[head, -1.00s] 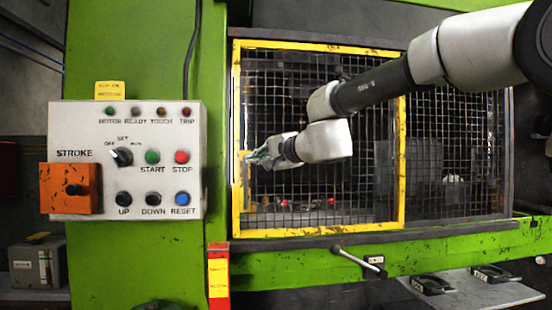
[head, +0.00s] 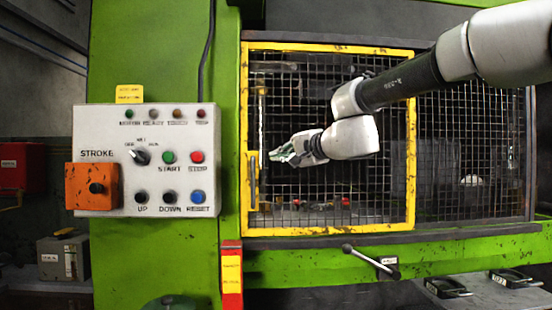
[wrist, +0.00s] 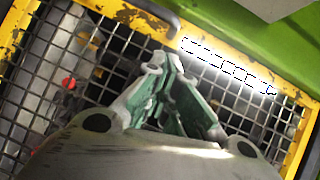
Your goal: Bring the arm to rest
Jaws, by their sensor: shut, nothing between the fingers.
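My gripper (head: 281,156) hangs in front of the yellow-framed mesh gate (head: 328,228) of the press, pointing left. It is shut and empty, a little to the right of the gate's yellow handle (head: 252,181). In the wrist view my gripper (wrist: 158,62) has its green-lined fingers together, with the gate's yellow frame (wrist: 205,52) and mesh behind them. The fingers appear apart from the handle, though the exact gap is hard to judge. My arm comes in from the upper right.
The control box (head: 148,178) with knobs and buttons stands left of the gate. A lever (head: 372,262) sticks out below the gate. Two black-handled plates (head: 450,287) lie at the lower right. A red box (head: 20,167) and a grey box (head: 62,258) stand far left.

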